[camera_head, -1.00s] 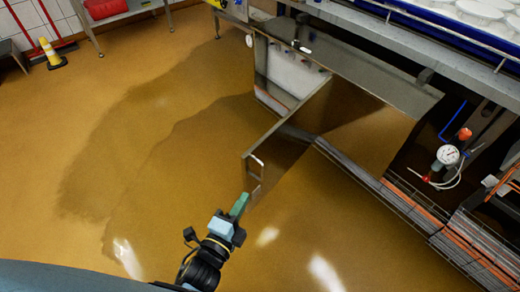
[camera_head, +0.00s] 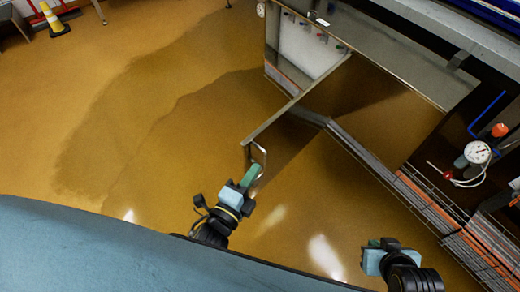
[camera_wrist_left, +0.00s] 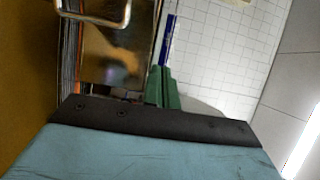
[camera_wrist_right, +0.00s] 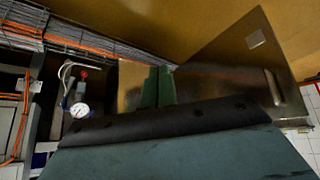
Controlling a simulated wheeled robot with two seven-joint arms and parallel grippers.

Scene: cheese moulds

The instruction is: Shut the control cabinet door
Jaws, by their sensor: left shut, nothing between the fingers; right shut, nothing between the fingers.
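The control cabinet door (camera_head: 288,106) stands open, swung out from the steel cabinet into the floor area. Its bar handle (camera_head: 262,152) is near the free edge. My left gripper (camera_head: 252,175), with green fingers, is shut and empty just below the handle in the head view; I cannot tell whether it touches. In the left wrist view the handle (camera_wrist_left: 125,14) is at the upper left, apart from the fingers (camera_wrist_left: 162,86). My right gripper (camera_head: 384,243) is shut and empty at the lower right. A steel panel with a bar (camera_wrist_right: 272,86) shows in the right wrist view.
The cabinet (camera_head: 306,44) shows a pale panel with small coloured parts. A pressure gauge (camera_head: 478,152) with a red knob stands at the right. A wire cable tray (camera_head: 420,203) runs along the floor. The floor (camera_head: 120,120) at left is open; a yellow cone (camera_head: 54,22) stands far off.

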